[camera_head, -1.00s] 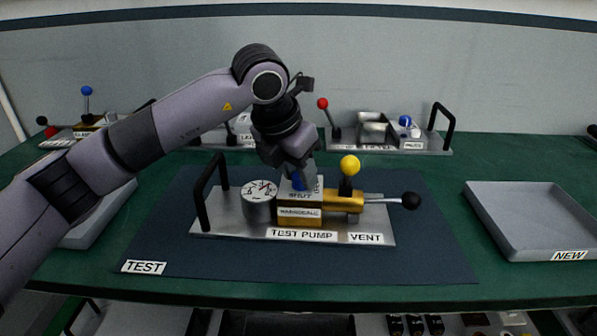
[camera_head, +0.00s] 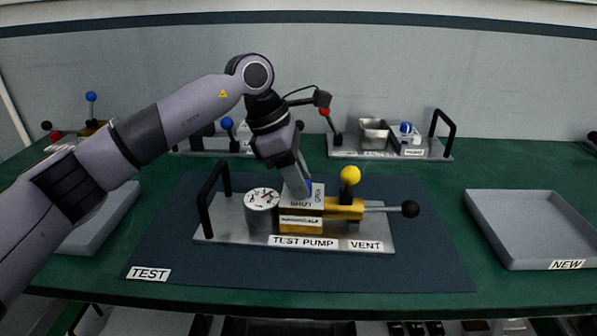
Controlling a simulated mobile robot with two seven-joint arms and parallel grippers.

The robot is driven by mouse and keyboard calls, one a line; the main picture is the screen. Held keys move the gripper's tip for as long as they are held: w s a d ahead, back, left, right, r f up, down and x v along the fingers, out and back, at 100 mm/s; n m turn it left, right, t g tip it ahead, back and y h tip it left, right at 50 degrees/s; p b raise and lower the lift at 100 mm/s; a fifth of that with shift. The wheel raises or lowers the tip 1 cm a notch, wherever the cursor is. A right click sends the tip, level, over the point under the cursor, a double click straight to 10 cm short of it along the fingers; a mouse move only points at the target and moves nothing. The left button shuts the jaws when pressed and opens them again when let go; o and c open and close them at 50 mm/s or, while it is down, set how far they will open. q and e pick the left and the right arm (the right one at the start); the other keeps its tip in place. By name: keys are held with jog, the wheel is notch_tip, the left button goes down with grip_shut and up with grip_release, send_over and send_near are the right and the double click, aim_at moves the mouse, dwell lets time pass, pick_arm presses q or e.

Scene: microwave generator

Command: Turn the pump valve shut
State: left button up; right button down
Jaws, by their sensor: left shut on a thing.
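The test pump (camera_head: 222,232) stands on the dark mat (camera_head: 420,265), with a round gauge (camera_head: 261,199) at its left and a black-knobbed lever (camera_head: 410,208) at its right. A block labelled SHUT and OPEN (camera_head: 298,205) sits on the pump's middle. My left gripper (camera_head: 303,190) points down at the top of this block and is shut on the blue pump valve (camera_head: 308,184), of which only a little shows behind the fingers. A yellow knob (camera_head: 350,175) stands just right of it. My right gripper is not in view.
A black handle (camera_head: 205,205) rises at the pump's left end. A grey tray marked NEW (camera_head: 530,225) lies at the right. Other fixtures (camera_head: 390,145) with levers and handles stand along the back. The mat in front of the pump is clear.

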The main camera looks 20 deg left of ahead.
pick_arm(q)
jog(key=shift+r+m, duration=0.15)
jog(key=shift+m, duration=0.35)
jog(key=m+g+p, duration=0.1)
jog(key=m+g, duration=0.1)
jog(key=m, duration=0.2)
jog(key=shift+w+p, duration=0.15)
jog(key=shift+p, duration=0.2)
jog(key=shift+m, duration=0.3)
jog(key=o, duration=1)
jog(key=shift+o, duration=0.2)
jog(key=v, duration=0.7)
